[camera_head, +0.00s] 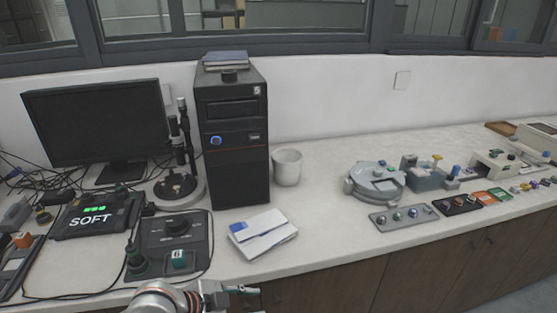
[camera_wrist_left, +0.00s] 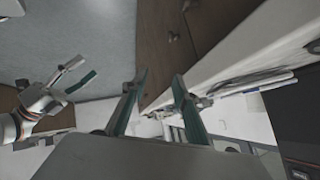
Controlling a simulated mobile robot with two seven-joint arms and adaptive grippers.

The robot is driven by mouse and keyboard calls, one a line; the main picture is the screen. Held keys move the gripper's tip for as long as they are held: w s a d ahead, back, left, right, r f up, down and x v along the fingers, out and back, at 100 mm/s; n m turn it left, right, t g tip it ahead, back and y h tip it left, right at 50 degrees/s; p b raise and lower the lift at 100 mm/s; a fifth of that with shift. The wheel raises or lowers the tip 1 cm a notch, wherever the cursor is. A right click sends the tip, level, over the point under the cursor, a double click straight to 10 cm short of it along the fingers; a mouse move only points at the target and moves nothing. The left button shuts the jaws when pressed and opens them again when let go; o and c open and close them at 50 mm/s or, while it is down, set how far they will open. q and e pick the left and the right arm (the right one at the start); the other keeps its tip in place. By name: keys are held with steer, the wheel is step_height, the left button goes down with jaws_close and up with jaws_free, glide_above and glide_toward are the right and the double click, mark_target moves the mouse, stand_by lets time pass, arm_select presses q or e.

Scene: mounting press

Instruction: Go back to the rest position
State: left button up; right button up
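My left gripper (camera_head: 240,290) shows at the bottom of the head view, in front of the counter's front edge and below the white booklets. In the left wrist view its two teal-lined fingers (camera_wrist_left: 158,82) stand apart with nothing held between them. My right gripper (camera_wrist_left: 77,70) shows at the left of the left wrist view, over the grey floor. Its fingers are spread and empty. The right gripper is outside the head view.
The white counter (camera_head: 325,235) carries a monitor (camera_head: 95,122), a black computer tower (camera_head: 232,150), a white cup (camera_head: 287,167), white booklets (camera_head: 263,236), a control box (camera_head: 172,243) and a grey round device (camera_head: 375,182). Brown cabinets (camera_head: 420,270) stand below its front edge.

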arm_select(q)
steer(key=s+a+f+n+t+y, duration=0.5)
steer(key=s+a+f+n, duration=0.7)
steer(key=a+f, duration=0.1)
steer(key=shift+s+a+f, duration=0.15)
steer(key=shift+a+f, duration=0.25)
steer(key=shift+f, duration=0.35)
